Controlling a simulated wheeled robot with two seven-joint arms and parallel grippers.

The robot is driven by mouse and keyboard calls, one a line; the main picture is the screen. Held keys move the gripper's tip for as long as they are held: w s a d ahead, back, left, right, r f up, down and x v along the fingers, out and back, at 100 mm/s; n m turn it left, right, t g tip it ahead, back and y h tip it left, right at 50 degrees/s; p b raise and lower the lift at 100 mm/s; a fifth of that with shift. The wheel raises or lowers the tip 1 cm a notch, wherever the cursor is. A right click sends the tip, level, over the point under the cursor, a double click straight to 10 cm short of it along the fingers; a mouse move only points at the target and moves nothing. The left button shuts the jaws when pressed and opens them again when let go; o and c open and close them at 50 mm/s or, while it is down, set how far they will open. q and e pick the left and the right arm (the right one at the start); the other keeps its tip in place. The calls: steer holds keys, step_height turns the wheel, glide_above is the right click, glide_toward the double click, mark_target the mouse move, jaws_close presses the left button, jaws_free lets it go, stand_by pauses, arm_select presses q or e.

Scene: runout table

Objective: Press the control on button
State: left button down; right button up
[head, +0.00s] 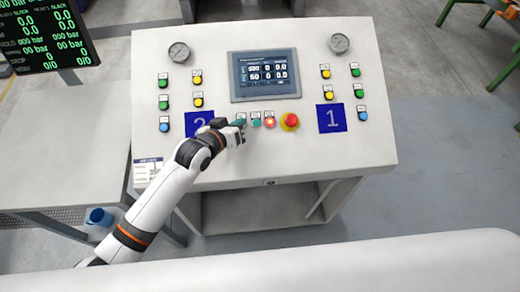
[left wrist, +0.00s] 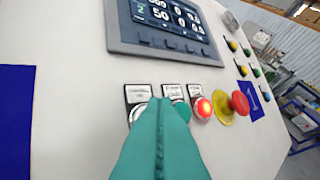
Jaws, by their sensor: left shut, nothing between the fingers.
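The sloped white control panel (head: 300,160) has a short row of buttons under its screen. My left gripper (head: 241,125) is at the left end of this row, its teal fingers shut and empty. A green button (head: 256,123) and a lit red button (head: 270,122) are to the right. My right gripper is not in view.
A red mushroom button on a yellow base (head: 290,121) is right of the row. The screen (head: 265,75) is above. Coloured buttons, gauges and blue plates marked 2 and 1 (head: 332,118) flank it. A grey table (head: 85,150) stands left.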

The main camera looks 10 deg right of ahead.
arm_select(q)
steer(key=shift+w+f+b, duration=0.2)
steer(key=shift+f+b, duration=0.1)
steer(key=shift+f, duration=0.15)
stand_by(0.7)
steer(key=shift+r, duration=0.1)
steer(key=shift+s+r+p, duration=0.4)
steer(key=shift+r+p, duration=0.35)
steer(key=shift+p, duration=0.45)
steer(key=shift+r+p, duration=0.3)
steer(key=shift+p, duration=0.1)
steer(key=r+p, duration=0.1)
steer(key=p, duration=0.1)
steer(key=s+r+p, duration=0.1)
steer(key=r+p, duration=0.1)
steer(key=s+r+p, duration=0.1)
steer(key=p, duration=0.1)
steer(key=shift+s+r, duration=0.25)
steer(key=shift+r, duration=0.15)
